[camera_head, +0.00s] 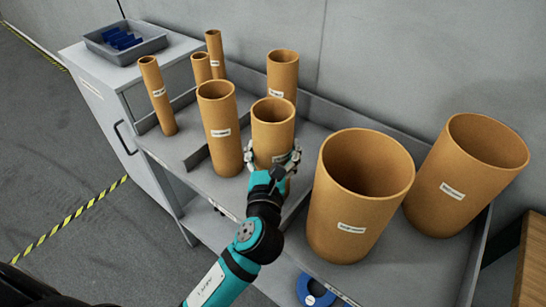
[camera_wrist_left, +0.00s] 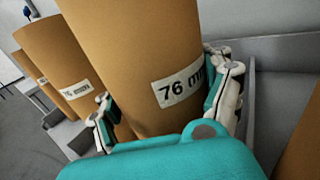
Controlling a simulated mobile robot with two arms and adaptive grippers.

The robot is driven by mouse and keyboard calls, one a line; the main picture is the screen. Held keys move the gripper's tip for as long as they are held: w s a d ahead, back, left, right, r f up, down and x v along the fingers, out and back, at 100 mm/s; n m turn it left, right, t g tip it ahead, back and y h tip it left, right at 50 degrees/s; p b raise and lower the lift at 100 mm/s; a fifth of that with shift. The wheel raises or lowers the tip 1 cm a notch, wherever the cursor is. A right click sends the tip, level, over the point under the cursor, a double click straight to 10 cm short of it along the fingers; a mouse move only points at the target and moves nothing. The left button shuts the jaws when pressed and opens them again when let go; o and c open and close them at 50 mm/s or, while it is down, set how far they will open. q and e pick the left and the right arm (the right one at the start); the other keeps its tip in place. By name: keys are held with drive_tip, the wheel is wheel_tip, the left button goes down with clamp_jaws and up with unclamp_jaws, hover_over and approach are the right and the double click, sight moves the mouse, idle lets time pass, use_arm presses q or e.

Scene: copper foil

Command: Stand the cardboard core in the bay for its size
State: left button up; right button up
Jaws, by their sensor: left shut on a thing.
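My left gripper (camera_head: 274,165) is shut on a brown cardboard core (camera_head: 272,128) in the middle of the grey shelf. In the left wrist view the gripper's fingers (camera_wrist_left: 168,100) sit on either side of this core (camera_wrist_left: 140,50), whose label reads 76 mm. The core looks upright in the head view; whether its base touches the shelf is hidden by the gripper. A similar core (camera_head: 218,125) stands just left of it, and another (camera_head: 283,72) stands behind it. My right gripper is not in view.
Two wide cores, one nearer (camera_head: 350,210) and one at the far right (camera_head: 465,175), stand on the shelf (camera_head: 400,262). Several thin cores, including a leaning one (camera_head: 158,95), stand at left. A grey tray (camera_head: 152,42) with blue pieces tops the cabinet. A blue ring (camera_head: 312,292) lies below.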

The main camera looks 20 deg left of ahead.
use_arm(q)
drive_tip(key=shift+f, duration=0.65)
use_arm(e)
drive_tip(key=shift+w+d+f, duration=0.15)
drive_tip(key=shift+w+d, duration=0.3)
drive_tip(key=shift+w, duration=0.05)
use_arm(q)
drive_tip(key=shift+f, duration=0.15)
drive_tip(key=o, duration=1.3)
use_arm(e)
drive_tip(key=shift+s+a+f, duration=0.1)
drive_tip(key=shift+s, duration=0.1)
